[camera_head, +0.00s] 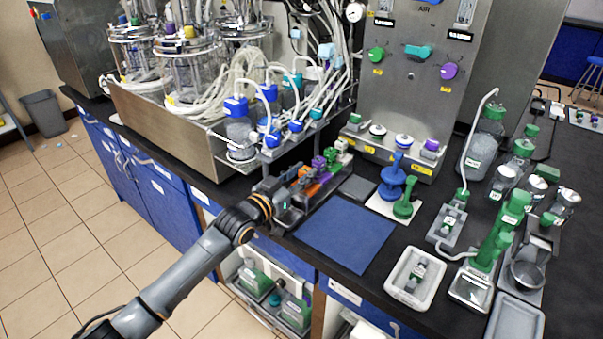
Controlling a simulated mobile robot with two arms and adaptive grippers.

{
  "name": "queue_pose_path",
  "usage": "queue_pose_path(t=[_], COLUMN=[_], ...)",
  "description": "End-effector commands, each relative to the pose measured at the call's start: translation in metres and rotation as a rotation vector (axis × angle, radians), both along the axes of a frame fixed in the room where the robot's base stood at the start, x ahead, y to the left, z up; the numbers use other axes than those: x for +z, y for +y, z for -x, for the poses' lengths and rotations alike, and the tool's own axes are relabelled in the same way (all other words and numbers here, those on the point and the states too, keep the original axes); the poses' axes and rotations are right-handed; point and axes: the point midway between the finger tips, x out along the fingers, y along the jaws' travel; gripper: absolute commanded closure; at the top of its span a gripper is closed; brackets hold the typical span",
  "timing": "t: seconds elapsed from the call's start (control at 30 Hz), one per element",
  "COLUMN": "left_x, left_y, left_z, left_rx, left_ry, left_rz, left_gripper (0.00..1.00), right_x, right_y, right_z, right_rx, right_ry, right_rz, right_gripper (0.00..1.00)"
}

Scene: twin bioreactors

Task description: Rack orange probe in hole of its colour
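My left arm comes in from the lower left. My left gripper (283,207) is at the near left end of a small rack (328,190) at the bench's front edge. The rack carries coloured parts in a row. An orange piece (307,184), which looks like the orange probe, is beside the gripper's far side. Purple and green pieces (326,160) stand farther back on it. The gripper's fingers are dark and small against the grey rack, so I cannot tell whether they are open or touch the orange piece. The holes are too small or hidden to make out. My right gripper is out of view.
A blue mat (347,234) lies clear to the right of the rack. A blue and a green stand (403,208) are behind it, and a white tray (415,292) is at the right. Glass bioreactors (190,65) with tubing crowd the back left.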

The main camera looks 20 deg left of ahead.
Motion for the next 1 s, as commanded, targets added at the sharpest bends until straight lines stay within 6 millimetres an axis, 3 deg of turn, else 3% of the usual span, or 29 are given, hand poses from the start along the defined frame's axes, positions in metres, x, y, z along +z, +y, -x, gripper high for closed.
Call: queue_pose_path(t=[0.03,0.1,0.53,1.0], left_x=[0.001,0.001,-0.001,-0.001], left_y=[0.0,0.0,0.003,0.031], left_z=[0.0,0.0,0.008,0.088], left_rx=[0.0,0.0,-0.001,-0.001], left_ry=[-0.001,-0.001,0.001,0.002], left_rz=[0.0,0.0,0.001,-0.001], left_gripper=[0.6,0.48,0.48,0.48], right_x=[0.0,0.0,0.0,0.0], right_y=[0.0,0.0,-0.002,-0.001], right_z=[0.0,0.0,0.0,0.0], right_rx=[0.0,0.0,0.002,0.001], right_ry=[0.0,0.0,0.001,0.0], right_rz=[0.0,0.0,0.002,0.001], right_gripper=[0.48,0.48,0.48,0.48])
